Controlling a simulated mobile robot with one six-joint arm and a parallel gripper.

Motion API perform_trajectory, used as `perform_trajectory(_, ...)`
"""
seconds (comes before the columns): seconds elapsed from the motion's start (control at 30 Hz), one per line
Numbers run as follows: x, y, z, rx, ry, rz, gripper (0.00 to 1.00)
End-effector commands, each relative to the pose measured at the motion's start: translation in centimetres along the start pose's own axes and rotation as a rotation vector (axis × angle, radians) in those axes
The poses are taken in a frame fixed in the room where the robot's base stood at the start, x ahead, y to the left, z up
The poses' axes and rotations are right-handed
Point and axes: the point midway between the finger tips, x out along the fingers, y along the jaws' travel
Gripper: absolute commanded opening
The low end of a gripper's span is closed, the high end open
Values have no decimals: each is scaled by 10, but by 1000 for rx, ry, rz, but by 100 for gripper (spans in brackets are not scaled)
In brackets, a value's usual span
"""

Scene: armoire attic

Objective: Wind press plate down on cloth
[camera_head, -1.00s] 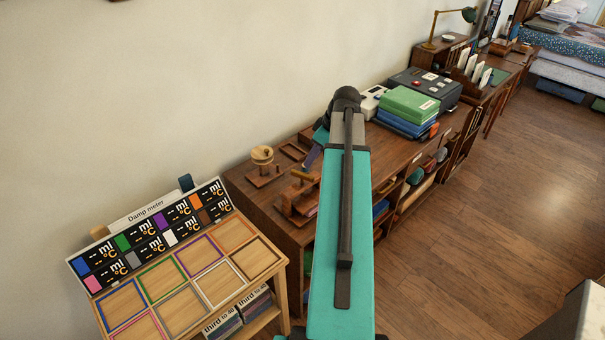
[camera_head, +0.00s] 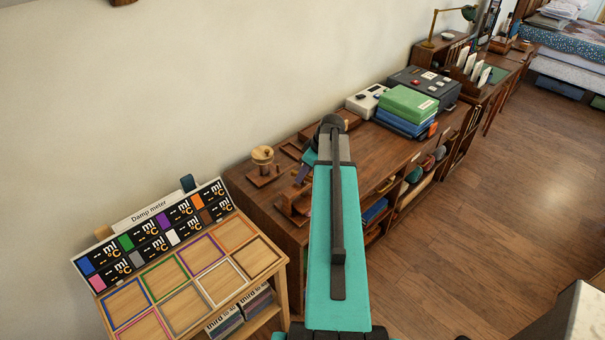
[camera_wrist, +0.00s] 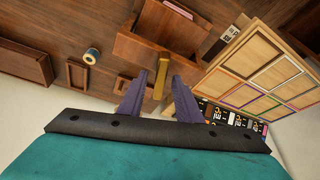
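The wooden press (camera_head: 291,207) stands at the near end of the long wooden bench, partly hidden behind my arm. In the wrist view its wooden body (camera_wrist: 145,48) is at the top middle, with a yellowish handle bar (camera_wrist: 161,78) pointing toward me. My gripper (camera_wrist: 159,80) has two purple fingers spread apart, one on each side of the bar, with a small gap on both sides. I cannot tell how deep the bar sits between them. A pinkish strip (camera_wrist: 179,9) shows at the press's far edge; it may be the cloth. The press plate cannot be made out.
A wooden spool on a stand (camera_head: 263,157) and shallow trays stand behind the press. Green and blue boxes (camera_head: 409,103) and a white device (camera_head: 367,99) sit farther along the bench. A small table with coloured frames (camera_head: 188,271) and a Damp meter board (camera_head: 150,236) is at left.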

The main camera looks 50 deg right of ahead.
Motion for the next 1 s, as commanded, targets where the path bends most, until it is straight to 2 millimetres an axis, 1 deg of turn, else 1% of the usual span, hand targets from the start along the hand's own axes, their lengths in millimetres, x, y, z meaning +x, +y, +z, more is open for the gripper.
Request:
perform_trajectory(0.23, 14, 0, 0, 0, 0, -1, 31)
perform_trajectory(0.6, 16, 0, 0, -1, 0, -1, 31)
perform_trajectory(0.67, 16, 0, 0, -1, 0, -1, 23)
perform_trajectory(0.7, 16, 0, 0, -1, 0, -1, 16)
perform_trajectory(0.8, 16, 0, 0, -1, 0, -1, 0)
perform_trajectory(1.0, 16, -1, 0, 1, 0, 0, 0)
